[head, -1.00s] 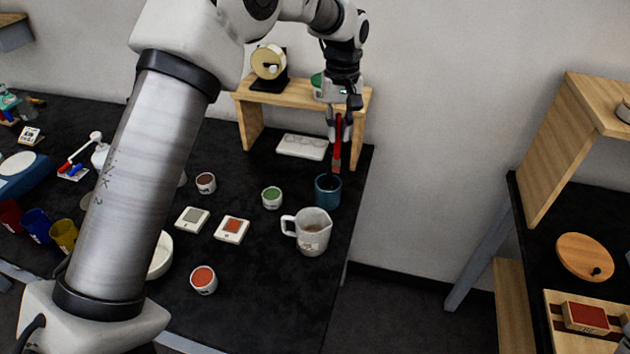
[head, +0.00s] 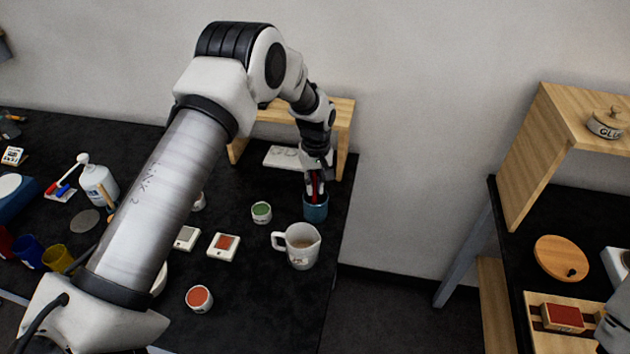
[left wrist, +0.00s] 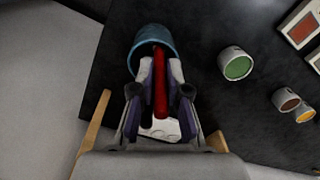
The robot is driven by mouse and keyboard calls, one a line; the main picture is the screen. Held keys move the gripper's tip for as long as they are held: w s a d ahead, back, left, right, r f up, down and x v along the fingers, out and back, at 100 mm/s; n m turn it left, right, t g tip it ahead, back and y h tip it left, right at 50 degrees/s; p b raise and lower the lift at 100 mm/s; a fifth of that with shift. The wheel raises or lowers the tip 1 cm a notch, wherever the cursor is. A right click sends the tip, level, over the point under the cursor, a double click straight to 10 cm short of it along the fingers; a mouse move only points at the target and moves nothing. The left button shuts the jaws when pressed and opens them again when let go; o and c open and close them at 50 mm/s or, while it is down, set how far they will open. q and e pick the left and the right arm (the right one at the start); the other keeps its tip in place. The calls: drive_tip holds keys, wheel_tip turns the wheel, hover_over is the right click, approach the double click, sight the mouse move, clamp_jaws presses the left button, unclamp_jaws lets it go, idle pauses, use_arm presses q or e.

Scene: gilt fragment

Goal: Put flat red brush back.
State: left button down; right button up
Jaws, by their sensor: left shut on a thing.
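The flat red brush (head: 315,186) is upright between the fingers of my left gripper (head: 316,180), which is shut on its handle. Its red handle also shows in the left wrist view (left wrist: 160,82). The blue cup (head: 316,212) stands on the dark table directly below, and the wrist view shows its rim and wall (left wrist: 150,34). The brush's lower end goes into the cup's mouth; whether it touches the bottom is hidden. My left fingertips (left wrist: 160,70) are at the cup's rim. My right gripper is not in view.
A white jug (head: 302,256) stands just in front of the cup. A green-filled pot (head: 261,212) is to its left. A wooden shelf (head: 343,122) rises close behind, with a white tile (head: 282,157) beneath. The table's right edge is near the cup.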

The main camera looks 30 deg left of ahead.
use_arm(q)
drive_tip(key=shift+f, duration=0.25)
drive_tip(key=shift+w+a+f, duration=0.1)
drive_tip(key=shift+w+f, duration=0.05)
drive_tip(key=c, duration=1.2)
unclamp_jaws()
drive_tip(key=shift+o, duration=0.2)
drive_tip(key=shift+r, duration=0.25)
drive_tip(key=r+b, duration=0.1)
drive_tip(key=r, duration=0.2)
drive_tip(key=r+b, duration=0.2)
drive_tip(key=r, duration=0.2)
drive_tip(key=r+b, duration=0.1)
drive_tip(key=r, duration=0.3)
drive_tip(key=shift+w+r, duration=0.2)
drive_tip(key=shift+w, duration=0.05)
drive_tip(key=shift+r, duration=0.15)
